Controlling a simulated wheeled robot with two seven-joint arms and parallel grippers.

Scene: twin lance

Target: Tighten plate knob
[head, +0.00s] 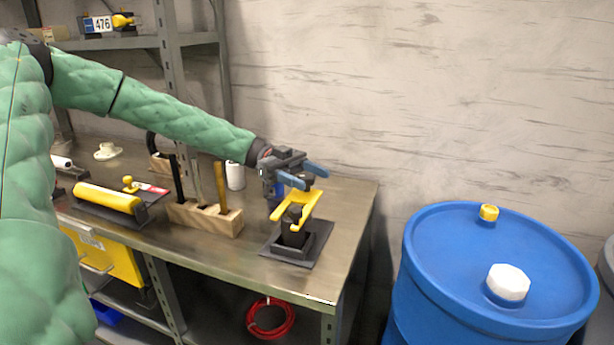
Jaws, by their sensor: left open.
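A yellow plate-like part (311,203) with a forked front end sits on a dark upright fixture (294,236) near the right end of the workbench. A black knob-like piece (293,213) shows between the prongs of the yellow part. The fixture stands in a square dark tray (311,252). My left gripper (305,175) is open, its two blue fingers just above the far end of the yellow part. A dark piece shows under the fingers, and I cannot tell whether they touch it. My right gripper is out of view.
A wooden block (226,224) with upright tools stands left of the fixture, and a white cylinder (235,176) behind it. A yellow roller-like tool (108,197) lies farther left. A blue drum (455,240) stands right of the workbench (345,200). The bench's right end is clear.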

